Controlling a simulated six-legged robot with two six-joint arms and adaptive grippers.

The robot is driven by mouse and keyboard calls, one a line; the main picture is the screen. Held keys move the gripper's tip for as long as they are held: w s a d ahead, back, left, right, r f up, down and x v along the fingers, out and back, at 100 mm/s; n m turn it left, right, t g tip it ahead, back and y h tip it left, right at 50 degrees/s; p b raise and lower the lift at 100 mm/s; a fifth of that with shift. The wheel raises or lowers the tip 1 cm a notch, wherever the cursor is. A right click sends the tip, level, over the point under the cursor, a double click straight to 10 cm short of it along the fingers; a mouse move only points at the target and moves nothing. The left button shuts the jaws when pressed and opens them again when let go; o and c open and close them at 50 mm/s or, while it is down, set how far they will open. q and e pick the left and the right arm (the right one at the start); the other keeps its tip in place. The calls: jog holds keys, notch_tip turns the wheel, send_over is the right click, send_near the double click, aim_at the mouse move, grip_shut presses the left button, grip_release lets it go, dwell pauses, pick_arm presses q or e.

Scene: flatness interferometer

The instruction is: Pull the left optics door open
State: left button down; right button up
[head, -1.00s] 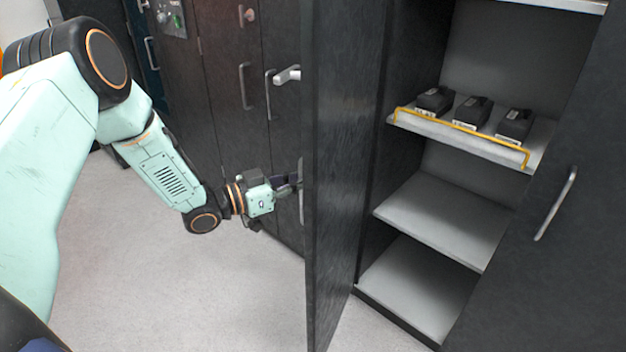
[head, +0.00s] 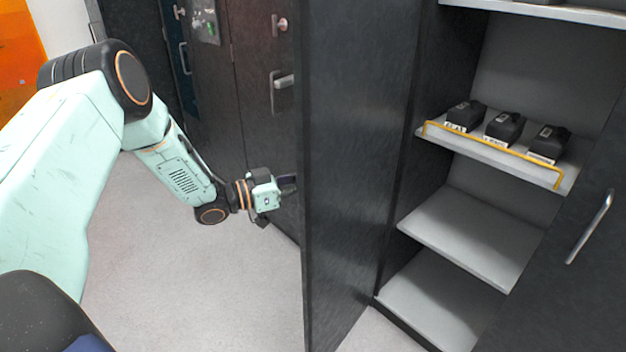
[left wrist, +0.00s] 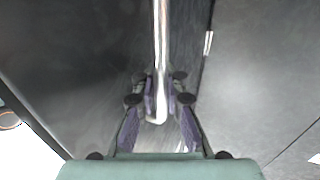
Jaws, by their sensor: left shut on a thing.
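The left optics door (head: 350,180) is a dark panel standing swung out from the cabinet, seen at a steep angle in the head view. Its outer face and handle are hidden there. In the left wrist view the door's bar handle (left wrist: 161,50) is a bright metal bar running down between the fingers. My left gripper (left wrist: 160,98) is shut on this handle. In the head view my left gripper (head: 287,184) reaches behind the door's edge, its fingertips partly hidden. My right gripper is not in view.
Inside the open cabinet, several grey shelves show; the upper middle shelf (head: 480,146) holds black boxes (head: 504,128) behind a yellow rail (head: 490,150). The right door (head: 575,250) with its bar handle (head: 590,227) is at the right. Dark lockers stand behind. Pale floor (head: 200,290) is clear at left.

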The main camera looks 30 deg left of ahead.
pick_arm(q)
jog(key=shift+s+f, duration=0.25)
jog(key=shift+f, duration=0.05)
jog(key=c, duration=1.8)
grip_release()
jog(key=shift+c, duration=0.2)
jog(key=o, duration=0.4)
jog(key=shift+s+a+r, duration=0.15)
jog(key=shift+s+r, duration=0.1)
jog(key=shift+r, duration=0.1)
jog(key=shift+o, duration=0.3)
jog(key=shift+w+f, duration=0.1)
jog(key=shift+w, duration=0.25)
jog(key=v, duration=1.1)
jog(key=shift+s, duration=0.4)
jog(key=shift+a, duration=0.15)
